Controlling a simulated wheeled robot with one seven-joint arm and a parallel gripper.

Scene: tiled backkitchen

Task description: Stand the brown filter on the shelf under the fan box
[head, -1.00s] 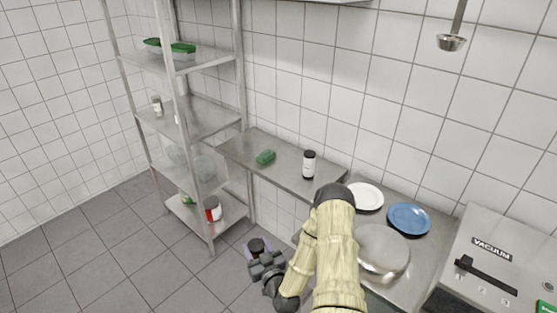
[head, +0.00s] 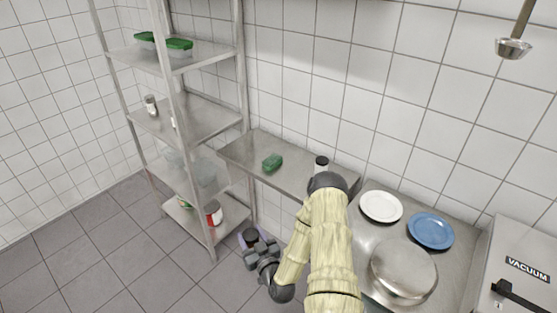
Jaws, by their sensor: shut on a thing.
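My gripper (head: 253,240) is low in front of the steel shelving rack, over the floor. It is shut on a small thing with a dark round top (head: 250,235). Lavender finger edges show on both sides of it. The thing is small and partly hidden by the gripper, so I cannot tell whether it is the brown filter. I cannot make out a fan box or a shelf under one in this view.
A steel rack (head: 200,126) holds green-lidded tubs (head: 179,47) and jars. A steel counter (head: 295,176) carries a green block (head: 272,162) and a black-capped bottle (head: 321,165). The floor (head: 110,255) at left is clear.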

